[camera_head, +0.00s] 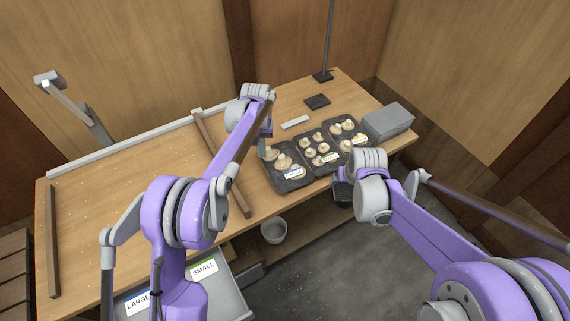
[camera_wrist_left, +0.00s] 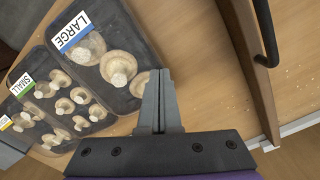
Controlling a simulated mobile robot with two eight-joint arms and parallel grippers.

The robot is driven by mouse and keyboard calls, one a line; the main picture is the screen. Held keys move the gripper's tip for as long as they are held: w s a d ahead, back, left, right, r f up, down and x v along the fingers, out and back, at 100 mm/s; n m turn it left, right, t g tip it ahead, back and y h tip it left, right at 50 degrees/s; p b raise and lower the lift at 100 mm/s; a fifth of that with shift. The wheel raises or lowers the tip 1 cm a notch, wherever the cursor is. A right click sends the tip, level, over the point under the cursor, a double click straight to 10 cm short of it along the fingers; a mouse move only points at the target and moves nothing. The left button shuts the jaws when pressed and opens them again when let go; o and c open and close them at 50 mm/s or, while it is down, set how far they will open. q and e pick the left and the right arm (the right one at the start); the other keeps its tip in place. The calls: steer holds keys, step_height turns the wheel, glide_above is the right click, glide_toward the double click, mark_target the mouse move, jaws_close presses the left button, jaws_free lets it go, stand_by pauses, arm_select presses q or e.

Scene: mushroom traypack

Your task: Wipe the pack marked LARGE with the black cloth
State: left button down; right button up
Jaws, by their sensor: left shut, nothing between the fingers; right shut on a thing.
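The pack marked LARGE (camera_head: 268,178) is a dark tray of pale mushrooms at the left of a row of packs. It also shows in the left wrist view (camera_wrist_left: 122,100), with its blue-edged label. My left gripper (camera_head: 264,143) is shut and empty at the pack's far left edge; its grey fingertips (camera_wrist_left: 159,75) overlap the tray's rim in the wrist view. I cannot tell if they touch. My right gripper (camera_head: 343,188) is at the table's front edge, below the middle pack. Its fingers and what they hold are hidden. A flat black square (camera_head: 317,101) lies behind the packs; I cannot tell if it is the cloth.
The SMALL pack (camera_head: 303,163) and a yellow-labelled pack (camera_head: 336,128) stand to the right, then a grey box (camera_head: 388,122). A wooden bar (camera_head: 220,165) crosses the table left of the packs. A post stands at the back. The left table half is mostly clear.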

arm_select(q)
steer(key=shift+f+b, duration=0.45)
steer(key=shift+f, duration=0.55)
arm_select(e)
steer(key=shift+s+f, duration=0.25)
steer(key=shift+f, duration=0.45)
steer(key=shift+r, duration=0.1)
